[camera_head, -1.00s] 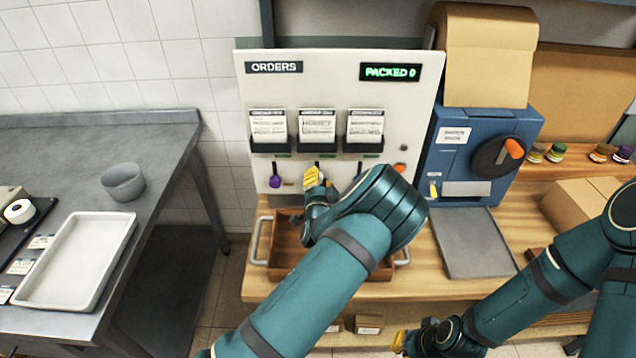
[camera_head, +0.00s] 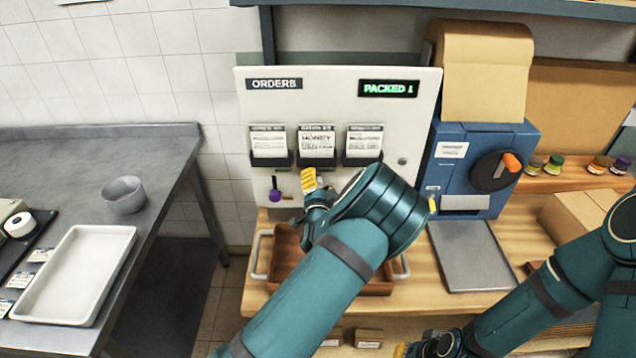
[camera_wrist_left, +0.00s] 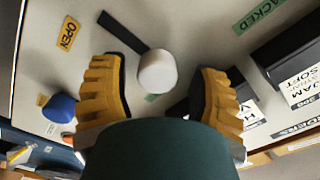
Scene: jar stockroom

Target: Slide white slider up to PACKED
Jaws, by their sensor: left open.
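The white slider knob (camera_wrist_left: 157,72) stands out from the pale order panel (camera_head: 225,88) in the left wrist view. Its dark slot (camera_wrist_left: 124,31) shows on the upper-left side of the knob, toward the yellow OPEN label (camera_wrist_left: 67,33). A green label partly shows just beyond the knob, its text hidden. My left gripper (camera_head: 309,180) is open, its yellow fingers on either side of the knob with gaps to both. In the head view the gripper hides the knob. My right gripper (camera_head: 402,350) is barely in view at the bottom edge.
A purple knob (camera_head: 275,195) hangs left of my left gripper. Card holders with the middle HONEY card (camera_head: 317,144) sit just above it. A wooden tray (camera_head: 285,252) stands below. The blue machine (camera_head: 495,140) with an orange-handled crank is on the right.

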